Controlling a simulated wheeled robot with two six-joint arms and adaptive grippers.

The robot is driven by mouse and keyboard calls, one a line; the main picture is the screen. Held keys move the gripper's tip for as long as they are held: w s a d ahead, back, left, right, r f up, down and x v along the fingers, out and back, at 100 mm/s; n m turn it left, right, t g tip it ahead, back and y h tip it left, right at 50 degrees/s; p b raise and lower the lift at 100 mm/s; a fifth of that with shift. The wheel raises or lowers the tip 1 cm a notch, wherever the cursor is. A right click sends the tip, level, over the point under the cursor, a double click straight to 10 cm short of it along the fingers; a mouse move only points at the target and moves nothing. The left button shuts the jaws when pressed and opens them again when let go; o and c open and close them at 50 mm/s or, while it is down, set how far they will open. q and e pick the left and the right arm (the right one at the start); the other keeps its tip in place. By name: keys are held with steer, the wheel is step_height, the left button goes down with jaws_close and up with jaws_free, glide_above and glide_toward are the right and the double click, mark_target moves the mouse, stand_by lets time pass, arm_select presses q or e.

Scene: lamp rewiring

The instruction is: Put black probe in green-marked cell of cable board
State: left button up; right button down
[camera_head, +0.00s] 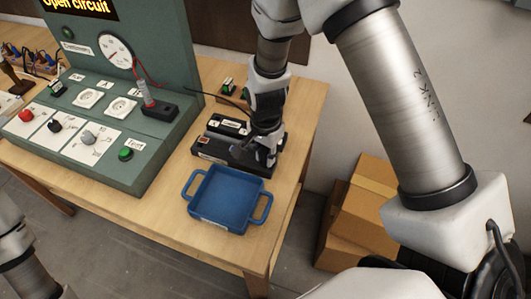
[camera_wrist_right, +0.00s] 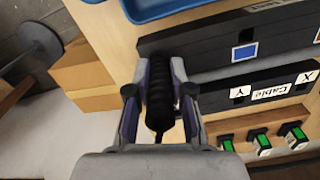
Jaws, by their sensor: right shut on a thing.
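My right gripper (camera_head: 264,150) is shut on the black probe (camera_wrist_right: 160,90), a ribbed black handle between its fingers in the wrist view. The gripper is at the right end of the dark blocks. The rear block, labelled X, Cable and Y, is the cable board (camera_wrist_right: 210,97); it also shows in the head view (camera_head: 228,127). A front black block (camera_wrist_right: 190,40) carries a blue square. I see no green-marked cell clearly; the probe's tip is hidden or too small to make out. My left gripper is out of view; only part of its arm shows at lower left.
A blue tray (camera_head: 225,195) stands in front of the blocks. A green test panel (camera_head: 110,100) with a gauge and "Open circuit" display stands left. A rack with green-topped parts (camera_wrist_right: 263,142) is behind the board. Cardboard boxes (camera_head: 358,215) stand beyond the table's right edge.

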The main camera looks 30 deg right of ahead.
steer(key=shift+f, duration=0.25)
steer(key=c, duration=1)
jaws_free()
steer(key=shift+o, duration=0.2)
